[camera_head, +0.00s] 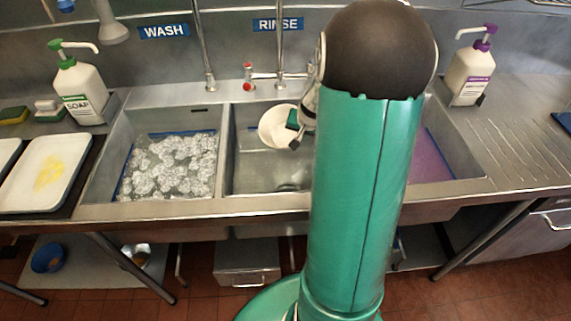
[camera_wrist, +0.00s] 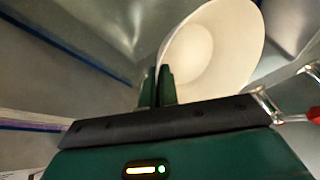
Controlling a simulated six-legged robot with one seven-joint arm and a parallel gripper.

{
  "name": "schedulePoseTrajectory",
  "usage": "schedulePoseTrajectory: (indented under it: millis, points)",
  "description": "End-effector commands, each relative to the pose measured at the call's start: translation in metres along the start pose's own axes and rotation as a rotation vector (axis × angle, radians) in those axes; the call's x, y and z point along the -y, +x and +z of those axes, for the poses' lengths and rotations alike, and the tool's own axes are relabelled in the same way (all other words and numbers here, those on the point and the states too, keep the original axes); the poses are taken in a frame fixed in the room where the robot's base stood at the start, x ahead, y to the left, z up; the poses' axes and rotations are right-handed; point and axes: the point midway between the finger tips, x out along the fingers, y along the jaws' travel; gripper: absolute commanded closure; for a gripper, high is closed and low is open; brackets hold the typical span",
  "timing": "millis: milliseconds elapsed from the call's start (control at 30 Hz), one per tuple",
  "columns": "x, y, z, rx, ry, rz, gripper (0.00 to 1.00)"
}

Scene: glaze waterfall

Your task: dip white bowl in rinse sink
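The white bowl (camera_head: 275,127) is in the upper part of the rinse sink (camera_head: 250,165), in the middle basin below the RINSE label (camera_head: 278,24). Its open side is tilted toward the camera. My gripper (camera_head: 296,122) is at the bowl's right side, partly behind my arm. In the wrist view the fingers (camera_wrist: 157,85) are close together at the rim of the white bowl (camera_wrist: 212,50), and appear shut on it. The right part of the rinse sink is hidden by my arm.
A wash basin full of suds (camera_head: 170,165) is on the left, and a basin with purple liquid (camera_head: 430,155) on the right. A faucet with a red knob (camera_head: 248,72) stands behind the rinse sink. A soap bottle (camera_head: 80,88) and a purple-topped bottle (camera_head: 468,72) flank the basins.

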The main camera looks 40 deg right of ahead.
Motion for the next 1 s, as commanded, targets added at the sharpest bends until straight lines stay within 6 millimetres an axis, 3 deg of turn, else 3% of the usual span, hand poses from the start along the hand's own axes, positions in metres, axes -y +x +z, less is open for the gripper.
schedulePoseTrajectory:
  millis: [1000]
  points:
    - [0.020,-0.083,-0.037,-0.003,-0.001,-0.001,1.00]
